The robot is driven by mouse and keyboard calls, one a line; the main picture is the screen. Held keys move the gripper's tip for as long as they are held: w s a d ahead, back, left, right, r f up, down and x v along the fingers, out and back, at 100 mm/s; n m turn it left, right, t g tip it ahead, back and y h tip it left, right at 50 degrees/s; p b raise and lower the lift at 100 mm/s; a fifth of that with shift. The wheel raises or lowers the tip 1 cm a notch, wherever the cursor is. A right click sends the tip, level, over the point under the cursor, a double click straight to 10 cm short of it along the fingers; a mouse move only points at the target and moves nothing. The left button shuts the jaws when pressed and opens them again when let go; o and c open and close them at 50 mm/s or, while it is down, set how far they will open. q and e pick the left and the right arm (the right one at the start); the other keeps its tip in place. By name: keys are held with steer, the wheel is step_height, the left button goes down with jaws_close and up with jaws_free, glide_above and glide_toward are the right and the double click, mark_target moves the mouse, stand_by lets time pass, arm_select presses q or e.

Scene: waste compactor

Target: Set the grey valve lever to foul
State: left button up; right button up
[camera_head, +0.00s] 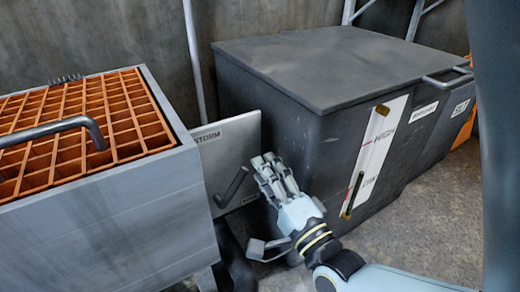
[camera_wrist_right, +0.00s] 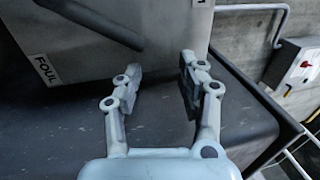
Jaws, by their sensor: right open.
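The grey valve lever (camera_head: 231,188) is a dark handle on a pale metal plate (camera_head: 222,158) between the orange-grated box and the dark bin. Its upper end leans up to the right in the head view. The plate reads STORM at the top, and a FOUL label (camera_wrist_right: 46,70) shows in the right wrist view. The lever (camera_wrist_right: 100,22) also crosses the top left there. My right gripper (camera_head: 264,166) is open and empty, just right of the lever and apart from it. My left gripper is out of view.
A metal box with an orange grate (camera_head: 105,118) and a bar handle (camera_head: 60,128) stands at left. A large dark lidded bin (camera_head: 320,62) with a HIGH-marked gauge strip (camera_head: 380,145) stands close behind my right gripper. Bare floor (camera_head: 430,220) lies at right.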

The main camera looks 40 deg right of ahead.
steer(key=s+f, duration=0.1)
steer(key=s, duration=0.8)
steer(key=shift+s+a, duration=0.35)
steer(key=shift+s, duration=0.05)
stand_by(0.4)
